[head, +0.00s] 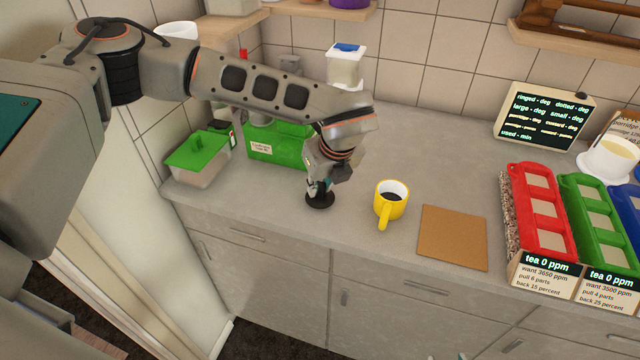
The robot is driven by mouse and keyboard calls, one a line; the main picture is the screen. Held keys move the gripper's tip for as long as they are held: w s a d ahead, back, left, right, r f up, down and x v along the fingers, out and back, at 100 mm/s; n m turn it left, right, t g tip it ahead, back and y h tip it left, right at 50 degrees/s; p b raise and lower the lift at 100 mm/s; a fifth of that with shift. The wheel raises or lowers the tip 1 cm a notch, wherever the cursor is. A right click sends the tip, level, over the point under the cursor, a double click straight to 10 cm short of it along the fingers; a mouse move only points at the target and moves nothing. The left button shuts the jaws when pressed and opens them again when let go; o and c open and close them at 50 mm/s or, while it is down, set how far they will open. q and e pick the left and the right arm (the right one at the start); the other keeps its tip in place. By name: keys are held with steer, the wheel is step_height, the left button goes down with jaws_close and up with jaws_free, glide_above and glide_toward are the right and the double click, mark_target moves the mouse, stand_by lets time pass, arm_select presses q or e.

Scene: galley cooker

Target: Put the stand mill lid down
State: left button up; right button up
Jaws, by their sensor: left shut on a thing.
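The stand mill lid appears to be the small dark round piece (320,200) low at the grey counter, left of the yellow mug. My left gripper (319,186) is shut on it from above, by its top. The lid looks level and is at or very near the counter surface; I cannot tell whether it touches. The mill itself is not clearly identifiable. My right gripper is not in view.
A yellow mug (391,203) with dark contents and a brown mat (453,237) are to the right. A green-lidded tub (198,157) and a green box (277,143) stand left. Red (541,210) and green racks are far right. Counter behind the mug is clear.

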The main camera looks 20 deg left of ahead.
arm_select(q)
steer(key=shift+f, duration=0.25)
steer(key=o, duration=0.9)
steer(key=shift+r, duration=0.1)
steer(key=shift+r, duration=0.15)
steer(key=shift+d+r, duration=0.1)
steer(key=shift+r, duration=0.3)
steer(key=b+v, duration=0.1)
steer(key=v, duration=1)
steer(key=shift+s+r+b, duration=0.1)
steer(key=shift+b, duration=0.3)
